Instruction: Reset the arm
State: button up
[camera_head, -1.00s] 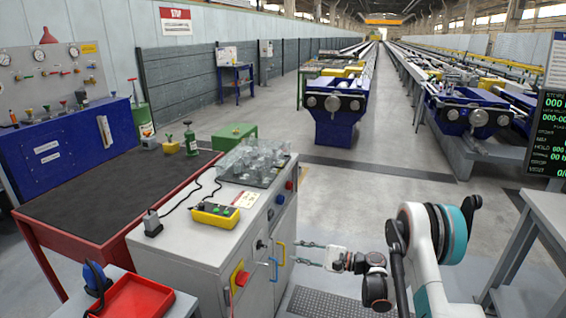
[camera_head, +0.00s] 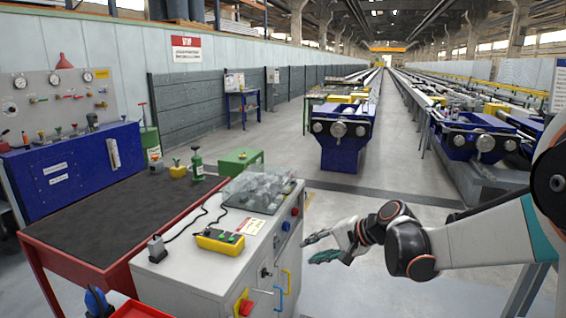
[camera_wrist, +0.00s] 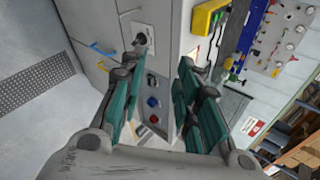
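My gripper (camera_head: 322,247) reaches in from the right in the head view, in front of the right side of the grey cabinet (camera_head: 190,272). Its two teal-padded fingers are spread apart. In the wrist view my gripper (camera_wrist: 158,95) is open, with nothing between the fingers. The cabinet's panel shows beyond the gap, with a blue button (camera_wrist: 153,102) and a red button (camera_wrist: 151,84). The gripper appears apart from the cabinet.
A yellow control box (camera_head: 220,240) and a clear-covered tray (camera_head: 257,190) sit on the cabinet. Yellow (camera_head: 285,282) and blue (camera_head: 278,299) handles stick out of its front. A dark-topped red table (camera_head: 112,215) stands left. Open floor (camera_head: 350,292) lies right of the cabinet.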

jog(key=s+d+r+n+h, duration=0.1)
jog(key=s+d+n+h, duration=0.1)
jog(key=s, duration=0.7)
jog(key=s+d+r+n+t+h, duration=0.1)
jog(key=s+d+n+h, duration=0.2)
jog(key=s, duration=0.7)
jog(key=s+d+r+n+h, duration=0.1)
jog(key=s+d+n+h, duration=0.2)
jog(key=s+d, duration=0.3)
jog(key=s, duration=0.4)
jog(key=shift+s+r+h, duration=0.25)
jog(key=shift+r+h, duration=0.05)
